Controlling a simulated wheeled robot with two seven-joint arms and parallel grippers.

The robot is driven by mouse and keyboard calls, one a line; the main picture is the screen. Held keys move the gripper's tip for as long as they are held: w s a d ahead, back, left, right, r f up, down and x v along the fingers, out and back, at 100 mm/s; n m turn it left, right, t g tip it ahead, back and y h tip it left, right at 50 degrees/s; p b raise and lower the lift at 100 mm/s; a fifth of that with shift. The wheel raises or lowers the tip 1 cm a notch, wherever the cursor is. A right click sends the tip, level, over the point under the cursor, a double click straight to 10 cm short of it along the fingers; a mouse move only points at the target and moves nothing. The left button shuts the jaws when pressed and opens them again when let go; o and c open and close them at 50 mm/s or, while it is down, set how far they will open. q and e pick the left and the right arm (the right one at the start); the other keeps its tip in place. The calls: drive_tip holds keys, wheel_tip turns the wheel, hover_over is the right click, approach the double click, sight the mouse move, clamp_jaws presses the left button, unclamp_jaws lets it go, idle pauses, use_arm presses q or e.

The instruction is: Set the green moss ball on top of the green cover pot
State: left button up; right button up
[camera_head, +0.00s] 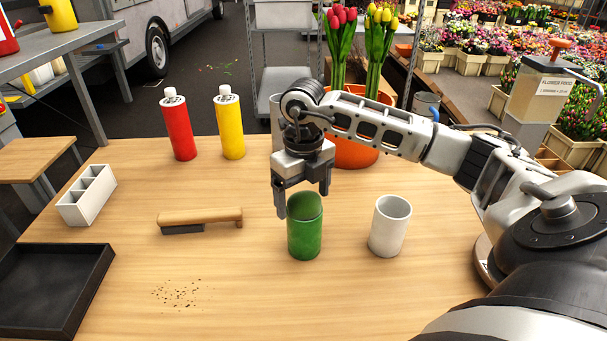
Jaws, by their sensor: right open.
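The green cover pot (304,242) stands upright on the table, right of the middle. My left gripper is not in view.
A white pot (389,230) stands close on the right. A brush (200,219) lies left, with dirt crumbs (180,294) before it. Red (179,127) and yellow (229,125) bottles and an orange tulip pot (350,153) stand behind. A black tray (98,285) and white divided box (88,198) are far left.

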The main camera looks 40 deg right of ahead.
sight(303, 193)
use_arm(q)
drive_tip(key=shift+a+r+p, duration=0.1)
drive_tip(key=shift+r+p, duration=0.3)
drive_tip(key=shift+p, duration=0.75)
use_arm(e)
wheel_tip(303, 193, up, 16)
drive_tip(key=shift+f, duration=0.2)
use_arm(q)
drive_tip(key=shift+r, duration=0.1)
